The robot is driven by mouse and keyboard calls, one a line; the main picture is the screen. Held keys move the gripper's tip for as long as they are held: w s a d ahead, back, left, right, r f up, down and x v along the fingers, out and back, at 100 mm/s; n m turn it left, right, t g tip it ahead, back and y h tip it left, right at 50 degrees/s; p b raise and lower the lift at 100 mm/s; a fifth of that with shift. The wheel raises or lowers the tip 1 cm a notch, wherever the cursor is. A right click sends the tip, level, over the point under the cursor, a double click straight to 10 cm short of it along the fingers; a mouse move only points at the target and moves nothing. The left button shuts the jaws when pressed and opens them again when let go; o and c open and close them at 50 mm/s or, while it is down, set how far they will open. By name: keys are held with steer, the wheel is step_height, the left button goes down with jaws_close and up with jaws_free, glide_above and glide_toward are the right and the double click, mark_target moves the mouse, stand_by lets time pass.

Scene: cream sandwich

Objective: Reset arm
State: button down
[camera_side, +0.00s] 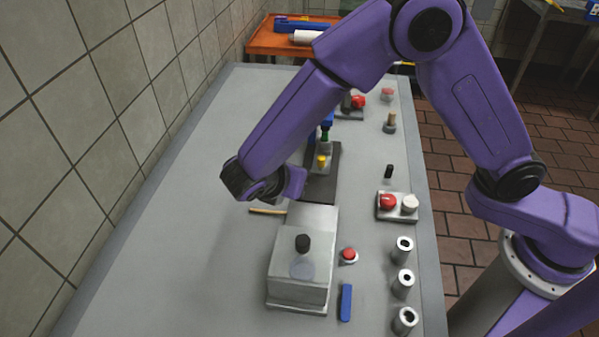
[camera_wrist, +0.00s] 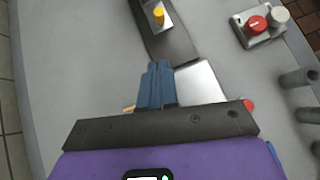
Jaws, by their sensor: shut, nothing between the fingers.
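My gripper (camera_wrist: 157,66) shows in the wrist view with its blue fingers together and nothing between them. It hangs above the table, and its tips overlap the near end of the dark conveyor strip (camera_wrist: 172,47) in the picture. In the side view my purple arm bends down from the right and its wrist is over the middle of the table (camera_side: 180,240), left of the strip (camera_side: 323,187). The fingers are not clearly visible there, and the forearm hides part of the strip's left side.
A metal box (camera_side: 300,270) with a black knob stands at the front. A blue block (camera_side: 345,302), several metal cylinders (camera_side: 403,282) and a red-and-white button box (camera_side: 397,207) are to its right. A thin tan stick (camera_side: 267,211) lies near my wrist. The table's left side is clear beside the tiled wall.

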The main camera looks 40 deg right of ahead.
steer(key=s+d+r+m+g+y, duration=0.2)
steer(key=s+d+r+m+y, duration=0.1)
steer(key=s+d, duration=0.7)
steer(key=s+d+r+m+g+y, duration=0.2)
steer(key=s+d+r+m+y, duration=0.2)
steer(key=s+d+m, duration=0.4)
steer(key=s+d+y, duration=0.1)
steer(key=s+d, duration=0.1)
steer(key=s, duration=0.3)
steer(key=shift+d+r+g+y, duration=0.2)
steer(key=shift+d+g+y, duration=0.1)
steer(key=shift+y, duration=0.1)
steer(key=shift+w, duration=0.1)
stand_by(0.8)
